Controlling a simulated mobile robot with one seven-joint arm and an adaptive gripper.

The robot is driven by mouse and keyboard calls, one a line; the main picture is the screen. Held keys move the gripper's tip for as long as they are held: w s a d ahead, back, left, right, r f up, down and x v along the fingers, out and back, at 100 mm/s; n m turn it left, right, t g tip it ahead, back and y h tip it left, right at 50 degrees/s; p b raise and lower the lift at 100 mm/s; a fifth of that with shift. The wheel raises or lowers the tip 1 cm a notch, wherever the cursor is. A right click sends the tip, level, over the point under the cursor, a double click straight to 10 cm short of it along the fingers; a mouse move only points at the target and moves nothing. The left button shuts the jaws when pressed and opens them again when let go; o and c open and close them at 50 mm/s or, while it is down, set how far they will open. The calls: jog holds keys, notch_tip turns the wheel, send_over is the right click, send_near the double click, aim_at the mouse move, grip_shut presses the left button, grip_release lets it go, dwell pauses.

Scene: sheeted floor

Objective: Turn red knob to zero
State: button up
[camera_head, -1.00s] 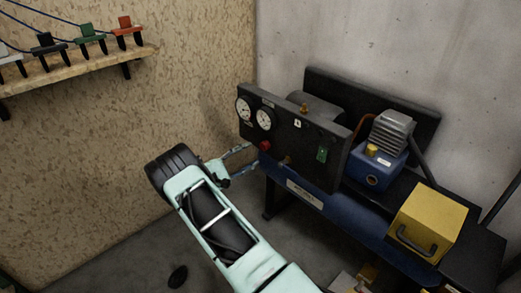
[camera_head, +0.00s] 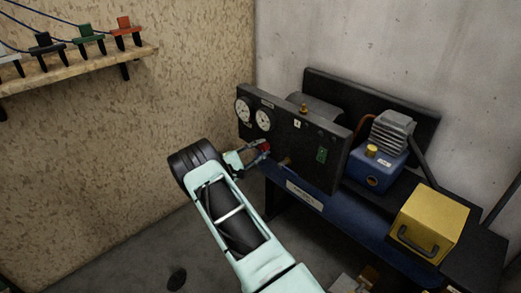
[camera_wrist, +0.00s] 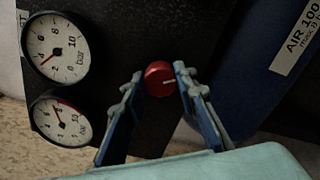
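The red knob (camera_wrist: 159,79) is on the black control panel (camera_wrist: 190,30), with a white pointer line on its face that points to the right in the wrist view. My gripper (camera_wrist: 158,80) has its two blue fingers on either side of the knob, apart from each other. The left fingertip is close to the knob's edge, and the right one is also close; I cannot tell whether either touches it. In the head view, my gripper (camera_head: 262,152) is at the panel's lower left, and the knob (camera_head: 265,147) shows partly behind its fingers.
Two round gauges (camera_wrist: 57,48) are beside the knob on the panel. A blue compressor tank (camera_head: 330,205) is below the panel. A blue motor unit (camera_head: 378,165) and a yellow box (camera_head: 428,222) stand to the right. A shelf (camera_head: 75,65) is on the left wall.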

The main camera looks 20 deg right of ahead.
jog(key=c, duration=0.4)
jog(key=shift+c, duration=0.2)
